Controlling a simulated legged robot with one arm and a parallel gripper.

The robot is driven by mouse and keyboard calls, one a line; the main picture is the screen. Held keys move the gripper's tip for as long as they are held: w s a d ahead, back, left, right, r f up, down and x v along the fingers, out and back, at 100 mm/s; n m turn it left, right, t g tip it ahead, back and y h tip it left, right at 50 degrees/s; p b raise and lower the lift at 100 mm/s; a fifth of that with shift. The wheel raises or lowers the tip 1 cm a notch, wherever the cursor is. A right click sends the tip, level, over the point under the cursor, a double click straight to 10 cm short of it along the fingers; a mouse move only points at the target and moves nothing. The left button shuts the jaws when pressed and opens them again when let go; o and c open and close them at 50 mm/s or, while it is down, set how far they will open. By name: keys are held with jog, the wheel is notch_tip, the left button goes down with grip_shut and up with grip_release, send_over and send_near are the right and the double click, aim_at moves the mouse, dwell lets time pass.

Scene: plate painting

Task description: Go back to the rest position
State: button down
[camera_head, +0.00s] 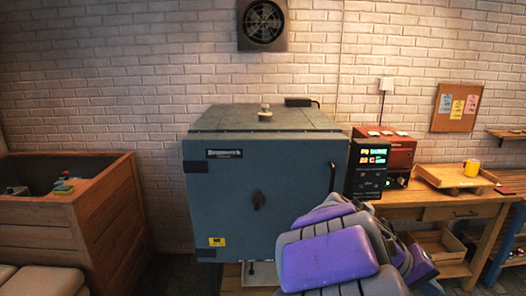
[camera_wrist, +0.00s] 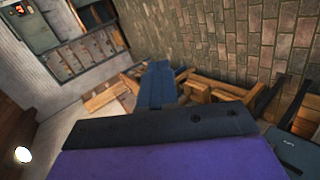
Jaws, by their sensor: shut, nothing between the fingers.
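My arm, with purple and grey covers, shows at the lower right of the head view, folded in front of the kiln's lower right corner. The fingertips cannot be made out there. In the wrist view, my gripper (camera_wrist: 165,128) fills the bottom middle as a dark edge with a purple body behind it. It is shut and nothing shows in it. The grey-blue kiln (camera_head: 258,190) stands in the middle of the head view with its door closed.
A wooden bin (camera_head: 100,200) stands at the left.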

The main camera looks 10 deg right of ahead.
jog(key=s+a+f+n+y, duration=0.1)
jog(key=s+a+f+y, duration=0.2)
jog(key=a, duration=0.6)
jog(key=s+a+f+n+t+y, duration=0.1)
jog(key=s+a+f+n+y, duration=0.1)
jog(key=s+a, duration=0.5)
jog(key=s+a+f+n+y, duration=0.1)
jog(key=s+a+f+y, duration=0.3)
jog(key=a, duration=0.9)
jog(key=shift+s+f+y, duration=0.3)
jog(key=shift+s+y, duration=0.1)
jog(key=shift+y, duration=0.1)
